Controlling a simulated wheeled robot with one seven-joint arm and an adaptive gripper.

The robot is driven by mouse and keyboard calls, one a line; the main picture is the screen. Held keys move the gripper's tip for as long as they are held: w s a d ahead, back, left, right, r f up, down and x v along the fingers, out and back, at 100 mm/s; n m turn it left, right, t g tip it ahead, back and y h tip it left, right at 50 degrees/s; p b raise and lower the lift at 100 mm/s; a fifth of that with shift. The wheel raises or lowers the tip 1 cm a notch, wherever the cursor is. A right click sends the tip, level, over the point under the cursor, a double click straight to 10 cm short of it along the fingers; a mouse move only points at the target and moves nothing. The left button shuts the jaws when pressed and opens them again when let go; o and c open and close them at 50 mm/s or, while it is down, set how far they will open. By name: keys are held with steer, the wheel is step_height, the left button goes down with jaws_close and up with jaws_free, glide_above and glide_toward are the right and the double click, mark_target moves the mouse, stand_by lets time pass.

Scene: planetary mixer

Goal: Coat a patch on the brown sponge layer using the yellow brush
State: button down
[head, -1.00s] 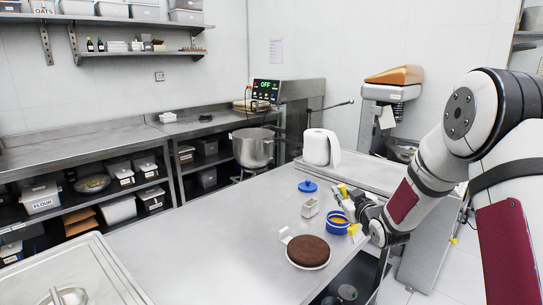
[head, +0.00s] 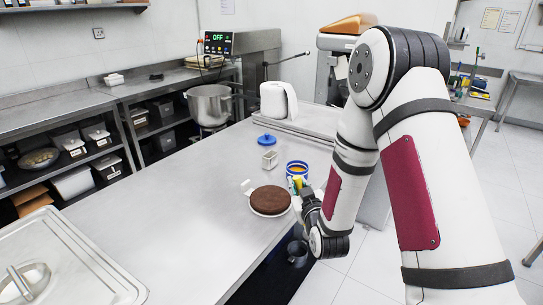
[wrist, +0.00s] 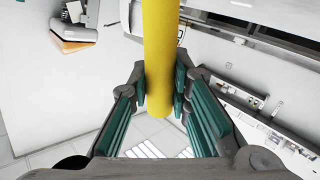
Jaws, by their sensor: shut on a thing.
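The brown sponge layer (head: 270,199) is a round dark cake on a white plate (head: 256,212) near the table's right edge. My gripper (head: 301,190) is just right of it, close to its right side. In the wrist view, my gripper (wrist: 160,92) is shut on the thick yellow handle of the yellow brush (wrist: 160,55). Only a bit of yellow shows at the gripper in the head view. The brush tip is hidden, so I cannot tell if it touches the sponge. An open blue jar (head: 297,170) with orange-yellow contents stands just behind the gripper.
A blue lid (head: 266,140) and a small pale square container (head: 269,160) stand behind the sponge. A paper roll (head: 278,101) and steel pot (head: 210,105) are farther back. The table (head: 170,200) left of the sponge is clear.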

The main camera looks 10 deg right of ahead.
steer(key=w+r+m+t+p, duration=0.1)
steer(key=w+r, duration=0.4)
steer(key=r, duration=0.3)
steer(key=w+r+m, duration=0.2)
steer(key=w+r, duration=0.3)
steer(key=r, duration=0.3)
steer(key=shift+y, duration=0.3)
steer(key=shift+w+a+f+b, duration=0.1)
steer(key=shift+f+b, duration=0.15)
steer(key=shift+f, duration=0.55)
steer(key=shift+s+a+f+b, duration=0.15)
steer(key=shift+f+b, duration=0.1)
steer(key=shift+f, duration=0.5)
steer(key=shift+w+a+f+b, duration=0.15)
steer(key=shift+f+b, duration=0.1)
steer(key=shift+f, duration=0.55)
steer(key=shift+w, duration=0.1)
